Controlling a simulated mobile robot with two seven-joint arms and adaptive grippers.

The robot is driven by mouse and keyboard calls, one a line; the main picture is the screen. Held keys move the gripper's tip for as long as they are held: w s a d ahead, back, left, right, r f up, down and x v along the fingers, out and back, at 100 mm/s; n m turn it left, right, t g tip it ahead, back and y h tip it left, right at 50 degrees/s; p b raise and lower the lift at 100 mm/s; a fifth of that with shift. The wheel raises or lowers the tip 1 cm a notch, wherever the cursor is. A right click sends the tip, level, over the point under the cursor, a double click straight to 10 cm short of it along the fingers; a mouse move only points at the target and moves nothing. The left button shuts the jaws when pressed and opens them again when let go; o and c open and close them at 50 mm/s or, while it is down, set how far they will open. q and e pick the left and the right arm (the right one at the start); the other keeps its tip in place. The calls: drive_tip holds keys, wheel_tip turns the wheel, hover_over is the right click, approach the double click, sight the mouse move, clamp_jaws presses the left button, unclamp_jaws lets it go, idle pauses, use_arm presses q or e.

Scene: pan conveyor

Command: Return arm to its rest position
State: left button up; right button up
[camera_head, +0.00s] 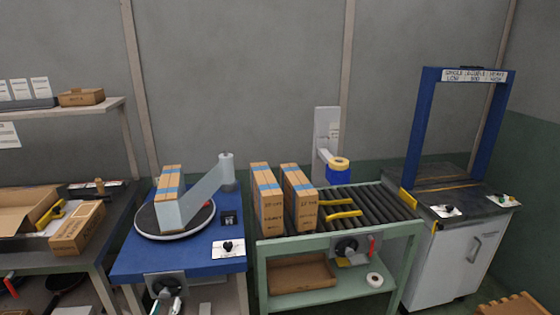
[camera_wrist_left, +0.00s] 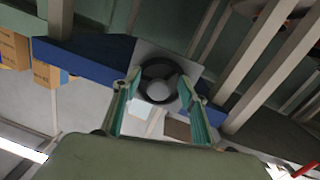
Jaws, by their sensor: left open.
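My left gripper (camera_head: 168,303) is low at the bottom edge of the head view, in front of the blue wrapping table (camera_head: 190,263). In the left wrist view my left gripper (camera_wrist_left: 160,90) is open and empty, its two green fingers well apart. Between and beyond the fingers is a round dark knob (camera_wrist_left: 146,76) with a pale centre, on a grey plate. The same grey plate (camera_head: 152,288) shows on the table's front in the head view. I cannot tell how far the fingertips are from the knob. My right gripper is in neither view.
A wrapped carton (camera_head: 170,180) stands on the turntable (camera_head: 150,228), with film running to a roll (camera_head: 226,160). Two upright cartons (camera_head: 266,200) (camera_head: 300,200) stand on the roller conveyor (camera_head: 372,208). A blue arch (camera_head: 415,125) stands at right, and an open box (camera_head: 25,205) lies at left.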

use_arm(q)
drive_tip(key=s+d+f+n+g, duration=0.3)
drive_tip(key=s+d+f+n, duration=0.3)
drive_tip(key=n, duration=0.5)
drive_tip(key=s+d+f+n+g, duration=0.2)
drive_tip(key=s+d+f+n, duration=0.1)
drive_tip(key=s+n, duration=0.65)
drive_tip(key=s+d+f+n+g, duration=0.3)
drive_tip(key=s+d+f+n, duration=0.25)
drive_tip(key=n, duration=0.75)
drive_tip(key=s+d+r+n+h, duration=0.4)
drive_tip(key=s+d+r+n, duration=0.3)
drive_tip(key=n, duration=1)
drive_tip(key=s+r+n+t+h, duration=0.1)
drive_tip(key=s+r+n, duration=0.2)
drive_tip(key=r+n, duration=0.7)
drive_tip(key=n, duration=0.3)
drive_tip(key=shift+r+h, duration=0.25)
drive_tip(key=shift+h, duration=0.05)
drive_tip(key=shift+d+n+t, duration=0.1)
drive_tip(key=shift+n+t, duration=0.15)
drive_tip(key=shift+t, duration=0.05)
